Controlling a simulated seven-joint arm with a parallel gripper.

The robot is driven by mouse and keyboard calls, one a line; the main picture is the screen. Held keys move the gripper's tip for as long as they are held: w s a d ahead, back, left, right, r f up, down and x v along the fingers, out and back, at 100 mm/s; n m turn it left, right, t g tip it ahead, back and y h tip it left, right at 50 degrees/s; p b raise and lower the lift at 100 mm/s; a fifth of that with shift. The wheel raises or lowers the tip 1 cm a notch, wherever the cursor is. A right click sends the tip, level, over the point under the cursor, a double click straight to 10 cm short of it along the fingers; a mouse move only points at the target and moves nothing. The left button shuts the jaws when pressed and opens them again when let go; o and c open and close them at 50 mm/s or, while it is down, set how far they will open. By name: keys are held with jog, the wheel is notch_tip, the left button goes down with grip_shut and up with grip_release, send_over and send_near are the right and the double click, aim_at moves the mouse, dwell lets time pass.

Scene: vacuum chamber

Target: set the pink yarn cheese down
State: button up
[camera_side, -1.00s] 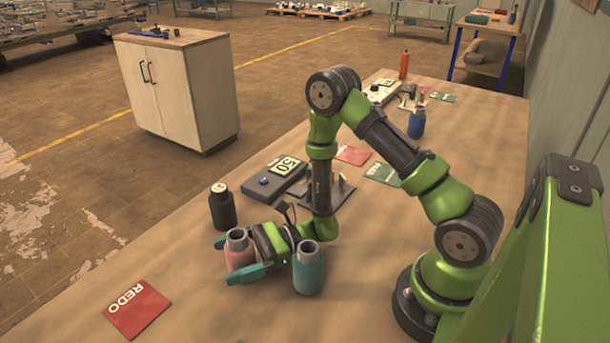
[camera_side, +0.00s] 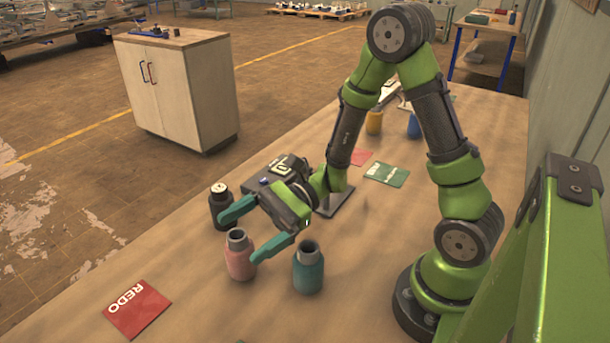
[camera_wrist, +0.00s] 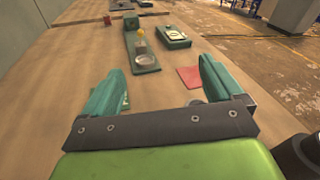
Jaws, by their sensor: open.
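The pink yarn cheese (camera_side: 240,262) stands upright on the table in the side view, between a black one and a teal one. My gripper (camera_side: 243,235) is open, its teal fingers spread and empty, raised behind and above the pink one. In the picture one fingertip overlaps the pink one's right edge; I cannot tell whether they touch. The wrist view shows my gripper (camera_wrist: 160,76) with nothing between the fingers, and the pink yarn cheese is not visible there.
The teal bobbin (camera_side: 308,268) stands close to the right and the black bobbin (camera_side: 221,209) close behind left. A red REDO card (camera_side: 137,308) lies at the front left. A grey box with a display (camera_side: 282,168) is partly hidden behind my gripper. Table around the REDO card is clear.

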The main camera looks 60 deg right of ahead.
jog(key=s+d+r+n+g+h, duration=0.1)
jog(key=s+d+r+n+h, duration=0.4)
jog(key=s+n+h, duration=0.4)
jog(key=d+n+h, duration=0.1)
jog(key=n, duration=0.3)
jog(key=shift+s+d+r+g+h, duration=0.2)
jog(key=shift+r+g+h, duration=0.1)
jog(key=shift+g, duration=0.1)
jog(key=d+r+t+h, duration=0.1)
jog(key=d+r+n+t+h, duration=0.1)
jog(key=d+r, duration=0.1)
jog(key=d+r+n+t+h, duration=0.1)
jog(key=r+t, duration=0.1)
jog(key=shift+w+d+r, duration=0.1)
jog(key=shift+w+d, duration=0.25)
jog(key=shift+c, duration=1)
jog(key=shift+d+r+h, duration=0.1)
jog(key=shift+d+h, duration=0.05)
jog(key=shift+h, duration=0.15)
jog(key=shift+c, duration=0.8)
